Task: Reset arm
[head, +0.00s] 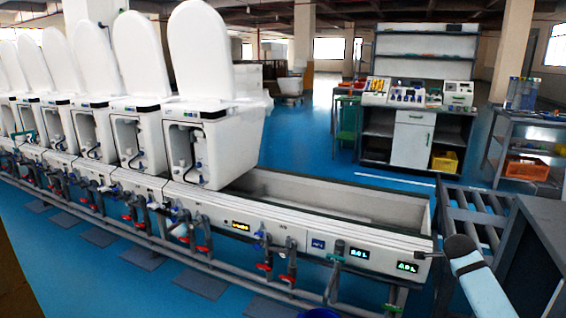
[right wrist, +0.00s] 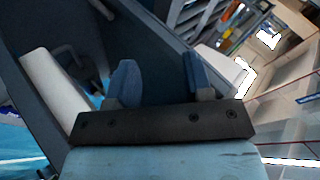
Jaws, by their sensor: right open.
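My right gripper (right wrist: 160,76) shows in the right wrist view, with its two blue fingers apart and nothing between them. A dark grey panel lies behind the fingers in that view. In the head view a pale blue arm link of mine with a dark rounded end comes in at the lower right, beside the right end of the test line (head: 375,253); I cannot make out gripper fingers there. My left gripper is not in view.
White toilets (head: 200,100) with raised lids stand in a row along the line. A roller conveyor (head: 478,212) and dark grey panels (head: 540,255) stand at the right. A workbench (head: 411,140) and a cart with an orange crate (head: 526,168) stand behind. Blue floor (head: 310,160) is open between.

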